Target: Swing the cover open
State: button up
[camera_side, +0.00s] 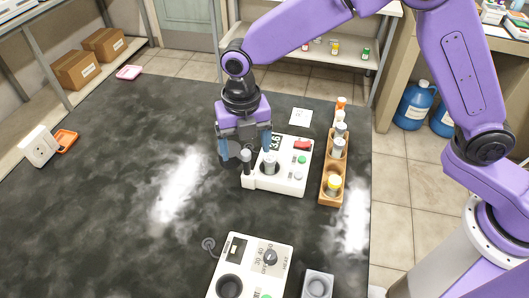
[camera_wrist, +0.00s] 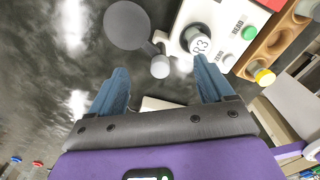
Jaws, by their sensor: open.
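The cover is a dark grey round disc (camera_wrist: 127,25) on a short arm from a grey post (camera_wrist: 160,66) at the edge of a white instrument (camera_side: 287,181). It sticks out over the bench, clear of the instrument's well. The well holds an upright grey-capped vial marked R3 (camera_wrist: 201,41), its top uncovered. In the side view the cover (camera_side: 230,161) is partly hidden by my gripper. My gripper (camera_side: 246,148) points down above the post. Its blue fingers are apart, and in the wrist view (camera_wrist: 162,67) the post shows between them, not clamped.
A wooden rack (camera_side: 331,173) with several vials stands right of the instrument. A heater unit (camera_side: 253,266) and a grey block (camera_side: 317,284) are at the front. A white card (camera_side: 300,117) lies behind. The dark bench (camera_side: 120,170) to the left is mostly clear.

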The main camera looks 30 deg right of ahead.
jog(key=shift+r, duration=3)
jog(key=shift+s+d+r, duration=0.15)
jog(key=shift+d, duration=0.1)
jog(key=s+d+m, duration=2)
jog(key=s+d, duration=0.4)
jog(key=d, duration=0.3)
jog(key=shift+s+d+r, duration=0.3)
jog(key=shift+d, duration=0.05)
